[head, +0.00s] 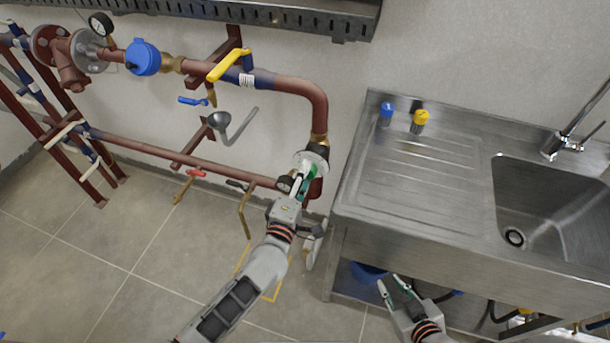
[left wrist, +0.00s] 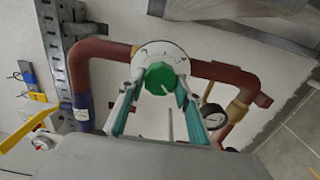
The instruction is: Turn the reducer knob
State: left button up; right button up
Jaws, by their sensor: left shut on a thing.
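The reducer knob is round and green with a white pointer mark; it shows in the left wrist view (left wrist: 166,78), in front of a white scale disc (left wrist: 152,52). In the head view the knob (head: 311,171) is partly hidden by my left gripper (head: 302,180). The two fingers of my left gripper lie on either side of the knob and are shut on it. My right gripper (head: 393,287) is open and empty, low in front of the sink cabinet.
A red-brown pipe (head: 290,88) with a yellow-handled valve (head: 229,64) and a blue meter (head: 142,57) runs along the wall. A gauge (left wrist: 214,117) sits close beside my left fingers. The steel sink (head: 545,200) stands at the right.

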dwell(0.4)
pick_arm(q)
jog(key=o, duration=1.1)
jog(key=v, duration=1.2)
jog(key=s+a+f+m+g+y, duration=0.1)
jog(key=s+a+f+m+g, duration=0.2)
jog(key=s+a+f+m, duration=0.3)
jog(key=s+a+f+m+g+y, duration=0.2)
jog(key=s+a+f+m, duration=0.4)
jog(key=a+f+m, duration=0.3)
jog(key=a+m+g, duration=0.1)
jog(key=a+m, duration=0.2)
jog(key=shift+s+f+g+y, duration=0.15)
jog(key=shift+s+g+y, duration=0.15)
jog(key=shift+s+g, duration=0.1)
